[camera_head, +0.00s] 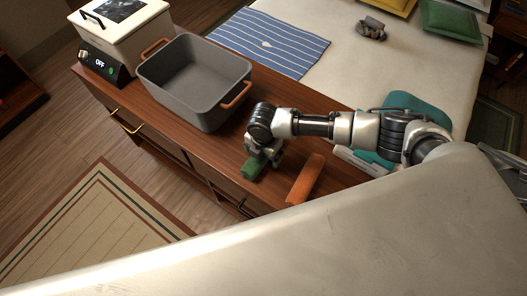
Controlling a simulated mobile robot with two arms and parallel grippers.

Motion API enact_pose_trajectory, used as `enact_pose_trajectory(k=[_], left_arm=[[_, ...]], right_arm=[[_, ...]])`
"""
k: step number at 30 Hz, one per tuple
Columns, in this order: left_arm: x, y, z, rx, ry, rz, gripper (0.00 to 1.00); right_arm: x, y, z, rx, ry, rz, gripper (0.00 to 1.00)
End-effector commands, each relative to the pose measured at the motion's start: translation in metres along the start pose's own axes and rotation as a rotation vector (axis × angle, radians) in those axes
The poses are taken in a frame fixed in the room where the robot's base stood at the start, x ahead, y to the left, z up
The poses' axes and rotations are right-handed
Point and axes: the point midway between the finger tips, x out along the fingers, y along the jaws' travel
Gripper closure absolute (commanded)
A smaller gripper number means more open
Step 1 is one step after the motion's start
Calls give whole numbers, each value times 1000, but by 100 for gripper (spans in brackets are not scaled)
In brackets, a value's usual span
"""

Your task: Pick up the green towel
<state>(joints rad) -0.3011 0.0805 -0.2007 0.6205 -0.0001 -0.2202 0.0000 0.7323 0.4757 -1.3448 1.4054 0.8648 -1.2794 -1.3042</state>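A small green piece (252,170), likely the green towel, lies on the brown wooden cabinet top near its front edge. My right gripper (262,156) points down directly over it, and its arm comes in from the right. The gripper covers part of the green piece. The fingertips are too small and hidden to show whether they are closed on it. My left gripper is not in view.
A rolled orange towel (305,180) lies just right of the gripper. A grey bin (185,90) with orange handles stands left of it, beside a white appliance (118,35). A teal item (418,108) lies behind my arm. A bed (400,65) stands behind the cabinet.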

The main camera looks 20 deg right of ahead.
Motion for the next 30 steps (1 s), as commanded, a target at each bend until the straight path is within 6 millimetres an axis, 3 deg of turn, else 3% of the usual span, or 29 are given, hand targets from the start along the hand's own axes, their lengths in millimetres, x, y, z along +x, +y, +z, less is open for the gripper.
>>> enact_pose_trajectory(k=[8, 19, 30], left_arm=[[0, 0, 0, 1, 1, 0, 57], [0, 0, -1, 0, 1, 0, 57], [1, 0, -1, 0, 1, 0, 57]], right_arm=[[4, 0, 0, 0, -1, 1, 11], [4, 0, 0, 0, -1, 1, 65], [-2, 1, 0, -1, 0, 3, 66]])
